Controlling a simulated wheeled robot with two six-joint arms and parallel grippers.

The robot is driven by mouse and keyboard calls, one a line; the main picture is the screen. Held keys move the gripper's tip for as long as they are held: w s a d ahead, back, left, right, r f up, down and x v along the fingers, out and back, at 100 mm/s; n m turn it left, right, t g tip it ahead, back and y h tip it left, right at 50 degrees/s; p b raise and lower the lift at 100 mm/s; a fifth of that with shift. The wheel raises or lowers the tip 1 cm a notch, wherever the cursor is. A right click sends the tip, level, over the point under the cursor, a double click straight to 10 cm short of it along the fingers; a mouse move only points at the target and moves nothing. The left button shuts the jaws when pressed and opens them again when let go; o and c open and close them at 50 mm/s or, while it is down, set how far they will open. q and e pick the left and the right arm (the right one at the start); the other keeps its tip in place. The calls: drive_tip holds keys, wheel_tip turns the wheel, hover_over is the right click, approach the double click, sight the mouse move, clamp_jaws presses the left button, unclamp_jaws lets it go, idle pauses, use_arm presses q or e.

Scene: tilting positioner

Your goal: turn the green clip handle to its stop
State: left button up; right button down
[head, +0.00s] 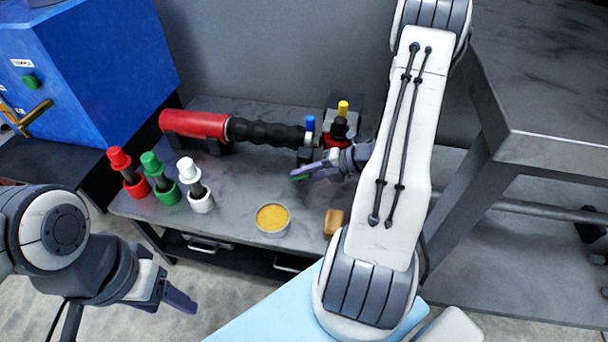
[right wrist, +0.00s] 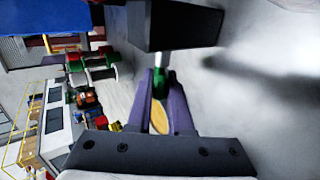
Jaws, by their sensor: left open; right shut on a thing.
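The green clip handle (right wrist: 160,80) shows in the right wrist view just under a dark block (right wrist: 175,25). My right gripper (right wrist: 160,85) is shut on it, with a purple finger on either side. In the head view, the right gripper (head: 305,173) is at the right part of the grey bench, and only a small bit of green shows at its fingertips. My right arm and the fingers hide much of the handle and its mount, so its turn angle cannot be told. My left gripper (head: 172,298) is open and empty at lower left, in front of the bench.
A red and black cylinder (head: 265,132) lies at the bench's back. Red (head: 122,165), green (head: 154,170) and white (head: 190,175) capped holders stand at left. A round yellow-filled tin (head: 272,219) and a tan block (head: 333,221) are near the front edge. A blue cabinet (head: 110,60) stands at left.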

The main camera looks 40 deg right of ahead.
drive_tip(key=c, duration=0.8)
unclamp_jaws()
